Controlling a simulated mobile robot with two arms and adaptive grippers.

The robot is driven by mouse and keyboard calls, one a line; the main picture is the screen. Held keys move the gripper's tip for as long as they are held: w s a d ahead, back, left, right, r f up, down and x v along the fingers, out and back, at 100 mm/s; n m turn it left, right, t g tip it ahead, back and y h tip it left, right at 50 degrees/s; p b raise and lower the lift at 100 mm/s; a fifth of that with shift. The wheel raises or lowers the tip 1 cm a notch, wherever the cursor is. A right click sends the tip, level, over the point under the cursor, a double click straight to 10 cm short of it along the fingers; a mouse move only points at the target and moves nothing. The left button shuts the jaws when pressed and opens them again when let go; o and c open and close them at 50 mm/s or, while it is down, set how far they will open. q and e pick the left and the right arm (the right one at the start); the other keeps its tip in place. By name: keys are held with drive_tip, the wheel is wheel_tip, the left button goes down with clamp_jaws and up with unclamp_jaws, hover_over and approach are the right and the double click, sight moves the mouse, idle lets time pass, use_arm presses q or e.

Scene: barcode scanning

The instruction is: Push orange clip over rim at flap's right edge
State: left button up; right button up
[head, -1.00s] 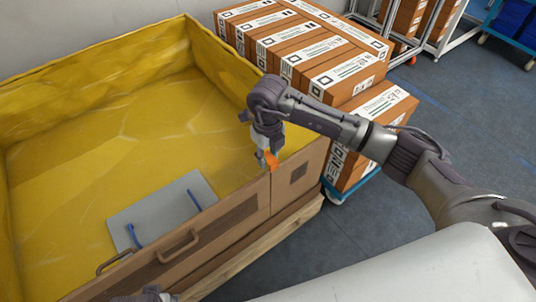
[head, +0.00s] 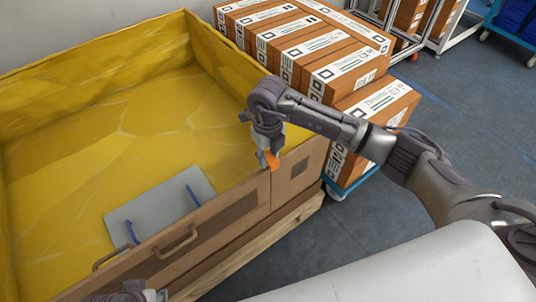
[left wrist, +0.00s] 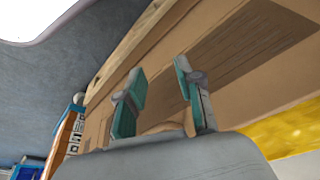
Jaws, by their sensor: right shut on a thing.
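The orange clip (head: 272,161) is at the rim of the crate's front wall, by the right edge of the flap (head: 215,222). My right gripper (head: 267,160) points down over that spot and is shut on the clip. Its fingers partly cover the clip, so I cannot tell how far it sits over the rim. My left gripper shows at the bottom left of the head view (head: 130,293), cut off by the frame. In the left wrist view its two teal-padded fingers (left wrist: 160,100) stand apart with nothing clear between them, close to the brown wall.
The crate's yellow lining (head: 120,130) holds a grey panel (head: 160,210) with two blue handles on its floor. Brown cartons (head: 370,110) are stacked on a blue cart just right of the crate.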

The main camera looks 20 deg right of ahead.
sight(268, 158)
drive_tip(key=shift+f, duration=0.3)
drive_tip(key=shift+f+b, duration=0.35)
drive_tip(key=shift+b, duration=0.1)
drive_tip(key=shift+s+f+b, duration=0.1)
drive_tip(key=shift+f+b, duration=0.2)
drive_tip(key=shift+f, duration=0.1)
use_arm(q)
drive_tip(key=shift+s+a+r, duration=0.1)
drive_tip(key=shift+s+r, duration=0.6)
drive_tip(key=shift+r, duration=0.2)
use_arm(e)
drive_tip(key=shift+s+f, duration=0.25)
drive_tip(key=shift+f, duration=0.15)
use_arm(q)
drive_tip(key=shift+b, duration=0.3)
use_arm(e)
drive_tip(key=shift+o, duration=0.3)
drive_tip(key=o, duration=0.7)
drive_tip(key=shift+f, duration=0.1)
drive_tip(key=shift+o, duration=1.4)
drive_tip(key=shift+w+f, duration=0.25)
drive_tip(key=shift+w, duration=0.05)
use_arm(q)
drive_tip(key=shift+w+f, duration=0.1)
drive_tip(key=shift+w, duration=0.15)
use_arm(e)
drive_tip(key=shift+r, duration=0.2)
